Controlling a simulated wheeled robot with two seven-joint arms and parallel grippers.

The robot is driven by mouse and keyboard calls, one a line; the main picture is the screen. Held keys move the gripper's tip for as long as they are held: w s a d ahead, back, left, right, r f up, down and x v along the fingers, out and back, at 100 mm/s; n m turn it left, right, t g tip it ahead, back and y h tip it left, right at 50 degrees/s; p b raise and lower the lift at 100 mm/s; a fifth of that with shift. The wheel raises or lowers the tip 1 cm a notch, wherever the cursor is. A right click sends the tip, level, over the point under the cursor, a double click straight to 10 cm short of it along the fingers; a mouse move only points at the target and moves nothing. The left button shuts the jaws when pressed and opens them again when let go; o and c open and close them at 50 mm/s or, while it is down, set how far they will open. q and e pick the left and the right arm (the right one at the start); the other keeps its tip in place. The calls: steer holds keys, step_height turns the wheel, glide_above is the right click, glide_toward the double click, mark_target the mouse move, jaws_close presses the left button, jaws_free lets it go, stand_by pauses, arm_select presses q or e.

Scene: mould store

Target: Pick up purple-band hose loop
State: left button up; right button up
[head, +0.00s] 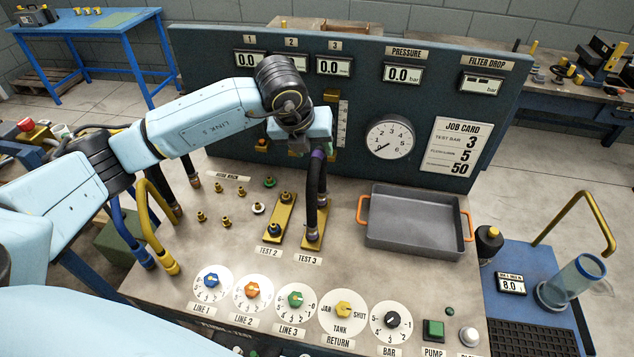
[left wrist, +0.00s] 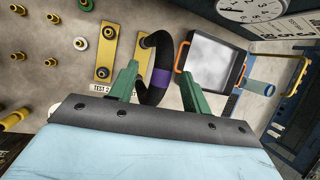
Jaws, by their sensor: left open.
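The purple-band hose loop (head: 312,190) is black and stands upright on the yellow TEST 3 plate (head: 313,241). Its purple band (head: 318,154) shows just below my left gripper (head: 303,148). In the left wrist view the hose loop (left wrist: 148,92) arches up between the two green fingers of my left gripper (left wrist: 158,82), with the purple band (left wrist: 162,78) near the right finger. The fingers are apart; I cannot tell whether either touches the hose. The top of the loop is partly hidden by the gripper in the head view. My right gripper is not in view.
The yellow TEST 2 plate (head: 279,218) is just left of the loop. A grey tray with orange handles (head: 416,243) lies to the right. The gauge panel (head: 210,75) rises close behind. Dials (head: 295,300) line the front; blue and yellow hoses (head: 157,235) stand left.

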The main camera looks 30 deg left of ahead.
arm_select(q)
steer(key=x, duration=0.2)
steer(key=p+x, duration=0.1)
steer(key=x, duration=0.2)
steer(key=shift+d+f, duration=0.1)
steer(key=shift+d, duration=0.1)
steer(key=shift+c, duration=0.2)
jaws_close()
